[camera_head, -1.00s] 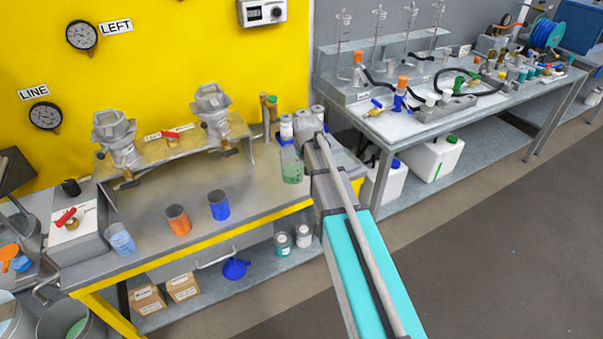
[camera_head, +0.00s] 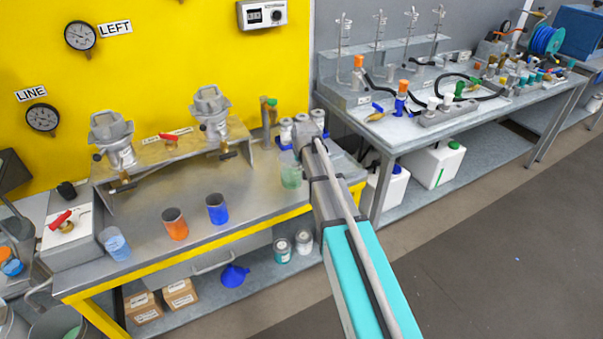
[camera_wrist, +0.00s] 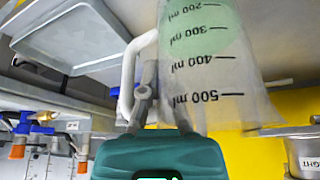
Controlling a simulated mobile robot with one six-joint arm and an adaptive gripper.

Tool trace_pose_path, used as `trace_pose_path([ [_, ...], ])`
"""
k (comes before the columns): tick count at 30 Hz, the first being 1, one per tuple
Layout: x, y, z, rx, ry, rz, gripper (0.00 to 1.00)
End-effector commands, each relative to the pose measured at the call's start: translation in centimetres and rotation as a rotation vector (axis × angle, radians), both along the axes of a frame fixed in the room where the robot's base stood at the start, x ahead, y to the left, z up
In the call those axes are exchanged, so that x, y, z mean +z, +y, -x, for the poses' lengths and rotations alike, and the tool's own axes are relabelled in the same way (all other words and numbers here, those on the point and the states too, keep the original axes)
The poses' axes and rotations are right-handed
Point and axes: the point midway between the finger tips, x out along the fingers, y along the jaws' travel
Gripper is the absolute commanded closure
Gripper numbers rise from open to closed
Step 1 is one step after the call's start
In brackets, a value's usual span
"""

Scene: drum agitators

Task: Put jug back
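The jug (camera_head: 291,172) is a translucent beaker with green contents, near the right end of the steel bench. In the wrist view the jug (camera_wrist: 215,75) fills the upper middle, its volume marks upside down. Its white handle (camera_wrist: 128,80) is on the left. My gripper (camera_wrist: 165,90) is right at the jug; one grey finger shows between handle and jug wall, and another shape shows faintly behind the wall. I cannot tell whether the fingers are closed on it. In the head view my gripper is largely hidden by my arm. Whether the jug's base touches the bench is unclear.
White-lidded jars (camera_head: 286,131) stand behind the jug. A metal tray (camera_wrist: 75,40) shows in the wrist view. The bench between cups and jug is clear.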

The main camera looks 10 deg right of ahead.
Motion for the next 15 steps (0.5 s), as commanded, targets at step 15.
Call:
trace_pose_path([
  [15, -3.4, 0.0, -0.2, 0.000, 0.000, 0.000, 1.00],
])
